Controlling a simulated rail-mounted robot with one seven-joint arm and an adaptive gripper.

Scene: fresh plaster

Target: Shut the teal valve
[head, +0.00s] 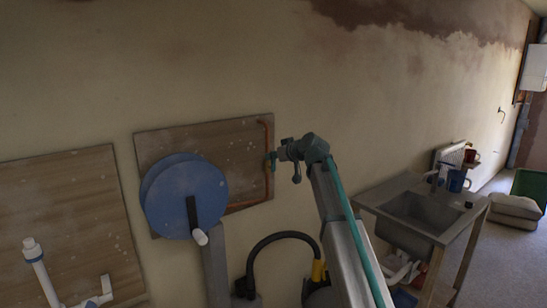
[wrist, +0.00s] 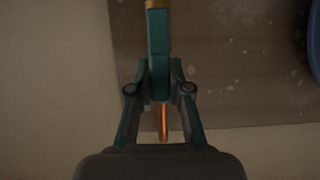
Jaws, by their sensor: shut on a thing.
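The teal valve (head: 273,160) sits on a copper pipe (head: 268,185) at the right edge of a wooden board on the wall. In the wrist view its teal handle (wrist: 158,40) stands upright in the middle, with a brass part above it. My gripper (wrist: 160,80) is shut on the handle, one finger on each side. The copper pipe shows between the fingers in the wrist view (wrist: 163,122). In the head view my gripper (head: 281,155) reaches the valve from the right. The handle's exact angle to the pipe is hard to tell.
A large blue disc (head: 185,197) with a dark crank is on the same board (head: 220,140), left of the valve. Another board (head: 80,225) with white pipes is at far left. A sink unit (head: 420,210) stands right. A black hose (head: 275,240) curves below.

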